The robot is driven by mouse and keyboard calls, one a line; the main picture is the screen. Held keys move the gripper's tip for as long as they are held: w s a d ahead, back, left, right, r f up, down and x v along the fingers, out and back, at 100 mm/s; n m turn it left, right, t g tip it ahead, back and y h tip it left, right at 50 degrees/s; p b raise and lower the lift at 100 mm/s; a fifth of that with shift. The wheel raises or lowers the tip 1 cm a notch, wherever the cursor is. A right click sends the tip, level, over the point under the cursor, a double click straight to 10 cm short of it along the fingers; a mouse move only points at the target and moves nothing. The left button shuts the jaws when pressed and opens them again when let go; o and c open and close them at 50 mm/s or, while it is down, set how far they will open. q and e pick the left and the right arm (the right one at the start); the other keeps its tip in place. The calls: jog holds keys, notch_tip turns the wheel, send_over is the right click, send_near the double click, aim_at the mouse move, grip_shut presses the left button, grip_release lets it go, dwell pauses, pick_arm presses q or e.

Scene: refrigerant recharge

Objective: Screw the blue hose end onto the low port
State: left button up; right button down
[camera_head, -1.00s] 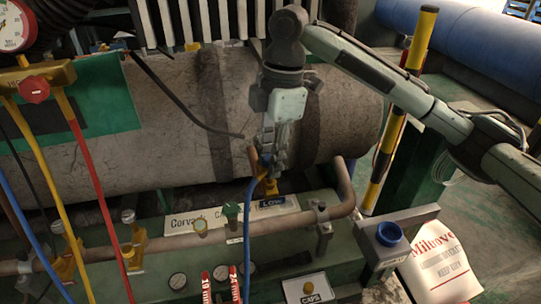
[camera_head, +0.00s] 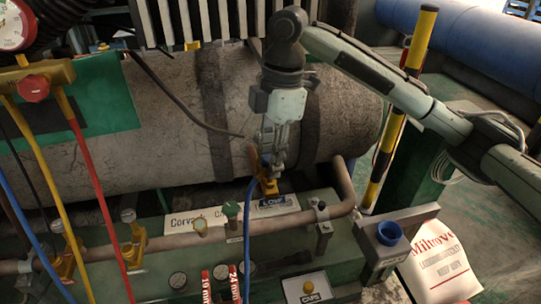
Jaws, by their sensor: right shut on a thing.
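My right gripper (camera_head: 268,168) points down over the low port at the middle of the view. It is shut on the blue hose end, which is mostly hidden between the fingers. The blue hose (camera_head: 247,215) hangs down from the gripper to the bottom of the view. The brass low port (camera_head: 269,187) stands directly under the fingers, above the "LOW" label (camera_head: 273,201). Whether the hose end touches the port's thread cannot be told. My left gripper is not in view.
A copper pipe (camera_head: 300,217) runs in front of the port, with a green-capped valve (camera_head: 231,210) to the left. A large grey tank (camera_head: 165,120) lies behind. A blue cap (camera_head: 389,233) sits in a holder at the right. The manifold (camera_head: 36,82) with yellow and red hoses hangs at the left.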

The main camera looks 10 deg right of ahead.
jog(key=shift+f, duration=0.9)
jog(key=m, duration=0.3)
jog(key=shift+m, duration=0.3)
dwell(0.3)
jog(key=m, duration=0.2)
jog(key=shift+m+t, duration=0.3)
jog(key=shift+t, duration=0.1)
jog(key=shift+m, duration=0.5)
jog(key=m, duration=0.3)
jog(key=shift+s+m, duration=0.1)
jog(key=shift+m, duration=0.2)
jog(key=shift+f, duration=0.1)
